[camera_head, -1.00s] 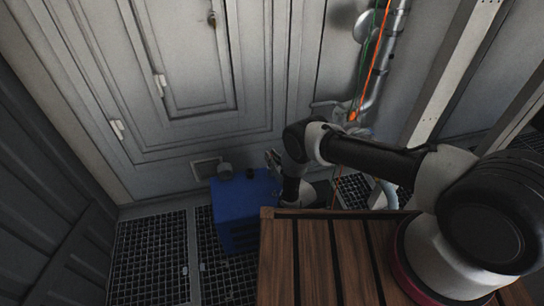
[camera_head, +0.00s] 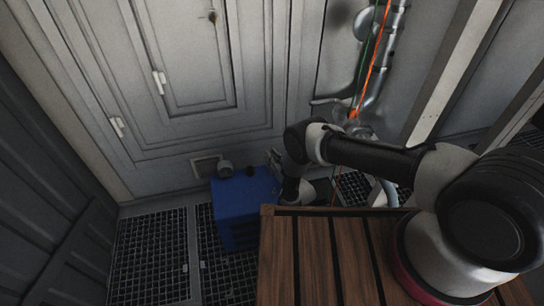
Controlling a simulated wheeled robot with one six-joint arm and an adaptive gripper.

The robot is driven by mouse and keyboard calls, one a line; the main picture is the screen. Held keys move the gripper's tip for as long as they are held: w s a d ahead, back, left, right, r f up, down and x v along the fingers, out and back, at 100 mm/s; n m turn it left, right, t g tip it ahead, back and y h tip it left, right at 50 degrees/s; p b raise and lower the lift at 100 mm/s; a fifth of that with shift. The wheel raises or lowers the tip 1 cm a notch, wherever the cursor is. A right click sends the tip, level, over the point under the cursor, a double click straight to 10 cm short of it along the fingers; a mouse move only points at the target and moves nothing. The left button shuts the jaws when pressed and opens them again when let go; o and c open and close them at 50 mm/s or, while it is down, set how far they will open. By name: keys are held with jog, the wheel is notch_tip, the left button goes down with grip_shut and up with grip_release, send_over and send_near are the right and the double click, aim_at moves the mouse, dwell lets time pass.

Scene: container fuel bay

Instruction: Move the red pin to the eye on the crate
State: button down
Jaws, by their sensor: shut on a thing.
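My gripper (camera_head: 274,158) shows only in small part, just above the right rear corner of the blue box (camera_head: 236,207). My own wrist covers most of it. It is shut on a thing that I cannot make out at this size. The red pin cannot be picked out. I see no eye, and cannot tell whether the blue box or the brown slatted wooden top (camera_head: 312,250) belongs to the crate. The blue box stands on the floor by the wall, with a grey round cap (camera_head: 225,169) and a dark knob (camera_head: 250,171) on its top.
An orange cord (camera_head: 374,62) and a green cord hang along a silver pipe (camera_head: 396,40) at the back right. A small orange piece (camera_head: 353,114) sits on the orange cord. Dark floor grating (camera_head: 150,255) lies open at the left. Grey panelled walls close the back.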

jog(key=shift+f, duration=0.35)
jog(key=c, duration=1.3)
grip_release()
